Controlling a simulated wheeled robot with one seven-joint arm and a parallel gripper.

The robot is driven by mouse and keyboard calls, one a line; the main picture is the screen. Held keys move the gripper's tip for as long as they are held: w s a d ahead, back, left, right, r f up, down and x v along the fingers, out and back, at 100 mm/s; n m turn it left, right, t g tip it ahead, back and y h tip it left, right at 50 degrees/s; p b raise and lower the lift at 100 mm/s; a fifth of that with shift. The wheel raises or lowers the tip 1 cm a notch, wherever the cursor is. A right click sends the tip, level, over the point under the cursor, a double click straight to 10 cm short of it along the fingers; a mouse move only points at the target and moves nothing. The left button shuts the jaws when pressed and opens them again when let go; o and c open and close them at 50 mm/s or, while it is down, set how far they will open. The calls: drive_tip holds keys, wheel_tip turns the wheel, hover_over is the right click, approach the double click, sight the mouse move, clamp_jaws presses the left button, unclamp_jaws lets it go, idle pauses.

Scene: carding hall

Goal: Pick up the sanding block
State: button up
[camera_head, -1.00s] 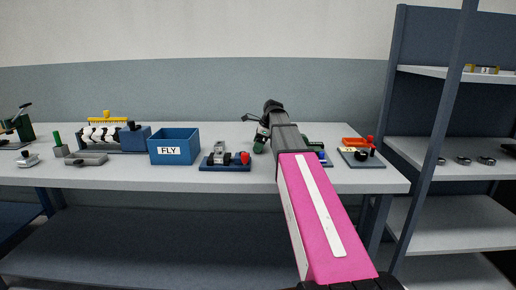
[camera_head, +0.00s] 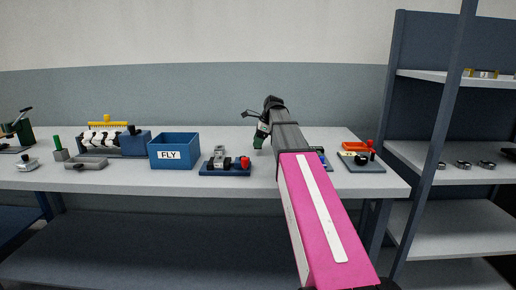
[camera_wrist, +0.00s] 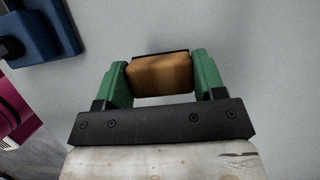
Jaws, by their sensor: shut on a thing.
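The sanding block (camera_wrist: 160,76) is a tan-brown block with a dark top edge in the wrist view. It sits between the two green fingers of my gripper (camera_wrist: 161,82), which is shut on it. Plain grey surface shows around the block in the wrist view. In the head view my gripper (camera_head: 260,138) is over the right part of the bench, partly behind my arm. The block cannot be made out in the head view.
The grey bench (camera_head: 230,187) carries a blue FLY box (camera_head: 173,155), a blue board with parts (camera_head: 224,170), and a dark board (camera_head: 362,166) with an orange tray at the right. A blue shelf unit (camera_head: 440,110) stands at the far right. A blue object (camera_wrist: 40,30) shows at the wrist view's upper left.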

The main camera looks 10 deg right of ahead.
drive_tip(key=s+a+r, duration=0.6)
drive_tip(key=a+r, duration=0.1)
drive_tip(key=a, duration=0.3)
drive_tip(key=shift+r, duration=0.2)
drive_tip(key=shift+o, duration=0.9)
drive_tip(key=shift+s, duration=0.1)
drive_tip(key=shift+c, duration=0.6)
